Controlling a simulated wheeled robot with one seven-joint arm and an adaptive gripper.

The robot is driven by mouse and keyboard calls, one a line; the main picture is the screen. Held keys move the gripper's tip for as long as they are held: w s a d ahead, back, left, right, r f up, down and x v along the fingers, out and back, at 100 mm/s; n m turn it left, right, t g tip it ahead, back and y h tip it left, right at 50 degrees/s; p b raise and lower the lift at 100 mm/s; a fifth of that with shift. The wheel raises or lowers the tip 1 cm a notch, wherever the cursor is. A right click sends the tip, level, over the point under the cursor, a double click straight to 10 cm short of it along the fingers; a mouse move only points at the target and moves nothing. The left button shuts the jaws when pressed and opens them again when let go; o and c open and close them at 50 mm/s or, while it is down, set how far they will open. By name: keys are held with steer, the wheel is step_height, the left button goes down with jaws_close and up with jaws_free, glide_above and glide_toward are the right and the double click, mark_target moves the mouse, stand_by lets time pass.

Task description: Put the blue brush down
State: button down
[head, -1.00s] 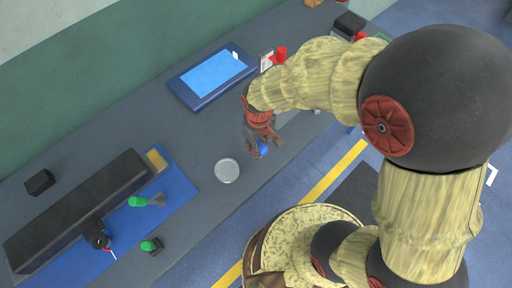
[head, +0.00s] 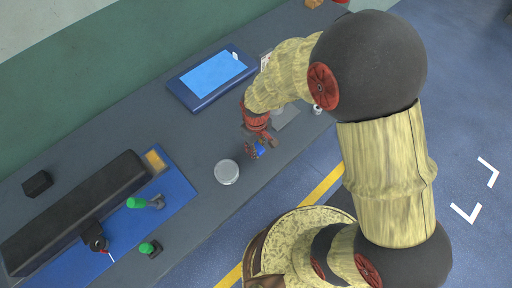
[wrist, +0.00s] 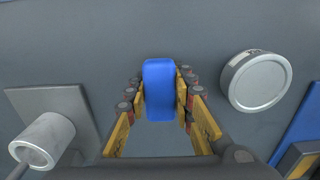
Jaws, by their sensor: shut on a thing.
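The blue brush (wrist: 159,90) is between the two yellow-padded fingers of my gripper (wrist: 160,112) in the wrist view. The fingers are shut on its sides. In the head view a small bit of the blue brush (head: 260,149) shows beside my gripper (head: 255,148), over the grey bench (head: 205,140). Its lower end is hidden, so I cannot tell whether it touches the bench.
A round silver lidded tin (head: 227,172) stands close to the left of my gripper; the wrist view shows it at right (wrist: 257,80). A grey plate (wrist: 62,115) with a metal cup (wrist: 45,139) lies on the other side. A blue-screened tablet (head: 213,75) lies behind.

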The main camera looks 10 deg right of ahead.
steer(key=shift+f, duration=0.4)
steer(key=shift+f, duration=0.1)
steer(key=c, duration=1.6)
jaws_free()
steer(key=shift+o, duration=0.3)
